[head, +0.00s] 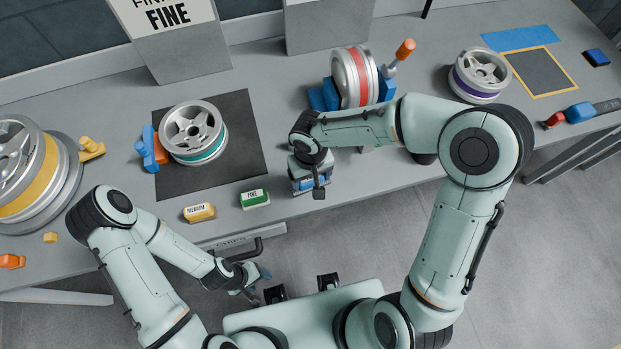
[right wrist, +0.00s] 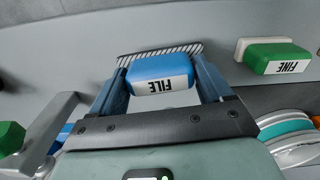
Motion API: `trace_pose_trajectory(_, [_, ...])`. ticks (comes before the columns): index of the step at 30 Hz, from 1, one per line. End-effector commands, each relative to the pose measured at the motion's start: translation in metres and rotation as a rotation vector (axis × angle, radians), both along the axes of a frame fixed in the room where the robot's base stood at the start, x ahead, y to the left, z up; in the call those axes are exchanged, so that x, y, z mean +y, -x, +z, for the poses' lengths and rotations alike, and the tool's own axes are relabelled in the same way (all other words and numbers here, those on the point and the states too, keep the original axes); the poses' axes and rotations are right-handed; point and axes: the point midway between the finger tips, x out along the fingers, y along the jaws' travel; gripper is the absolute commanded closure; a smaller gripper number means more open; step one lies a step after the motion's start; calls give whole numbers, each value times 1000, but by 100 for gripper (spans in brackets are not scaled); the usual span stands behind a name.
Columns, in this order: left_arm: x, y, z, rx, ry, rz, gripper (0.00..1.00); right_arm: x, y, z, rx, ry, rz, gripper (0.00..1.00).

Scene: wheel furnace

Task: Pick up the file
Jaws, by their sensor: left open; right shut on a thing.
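The file (right wrist: 160,74) is a blue block with a white label reading FILE. In the right wrist view it sits between the two fingers of my right gripper (right wrist: 165,88), which is shut on it. A black-and-white striped strip shows along its far side. In the head view my right gripper (head: 310,184) is at the front edge of the bench, and the file is mostly hidden under the wrist. My left gripper (head: 256,284) is open and empty, low in front of the bench.
Green FINE (head: 255,199) and yellow MEDIUM (head: 199,212) blocks lie left of my right gripper. A teal-banded wheel (head: 193,132) rests on a dark mat (head: 250,150). A red-banded wheel (head: 355,77) stands behind my right arm. A purple-banded wheel (head: 480,75) is at right.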

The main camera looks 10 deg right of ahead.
Motion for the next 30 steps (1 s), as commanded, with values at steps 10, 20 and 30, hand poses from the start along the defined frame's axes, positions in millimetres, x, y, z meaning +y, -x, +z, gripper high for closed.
trace_pose_trajectory(10, [0, -11, 15, -12, 0, 0, 43, 1, -2, 101, -10, -1, 0, 62])
trace_pose_trajectory(20, [0, -18, 24, -20, 0, 0, 43, 1, -1, 163, -4, -2, 1, 62])
trace_pose_trajectory(30, [0, -18, 24, -21, -1, 0, 43, 0, 0, 173, -1, 0, 1, 62])
